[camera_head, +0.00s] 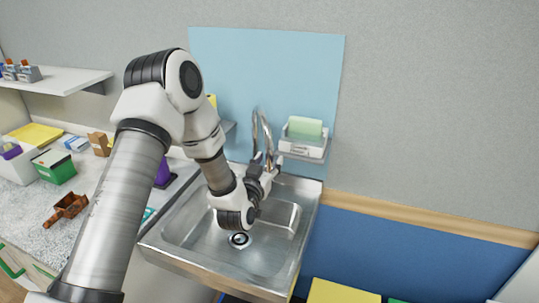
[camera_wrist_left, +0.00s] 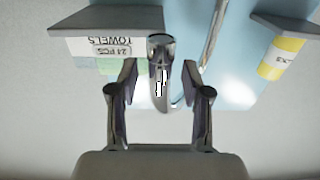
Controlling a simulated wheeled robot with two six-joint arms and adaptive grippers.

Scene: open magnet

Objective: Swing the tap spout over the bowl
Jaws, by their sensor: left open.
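The shiny metal tap spout (camera_head: 264,124) arches up behind the steel sink, against the light blue wall panel. The sink bowl (camera_head: 273,252) lies below and in front of it, with a round drain in its floor. My left gripper (camera_head: 267,167) is at the tap, partly hidden by my own wrist. In the left wrist view my left gripper (camera_wrist_left: 160,88) is open, with one finger on each side of the spout's hanging end (camera_wrist_left: 161,48). A gap shows beside each finger, and I cannot tell whether either touches. My right gripper is out of view.
A small wall shelf (camera_head: 303,150) holding a green-topped box (camera_head: 305,128) is just right of the tap. A yellow can (camera_wrist_left: 283,55) stands on another shelf. The speckled counter (camera_head: 38,215) left of the sink holds boxes and a brown object (camera_head: 66,209).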

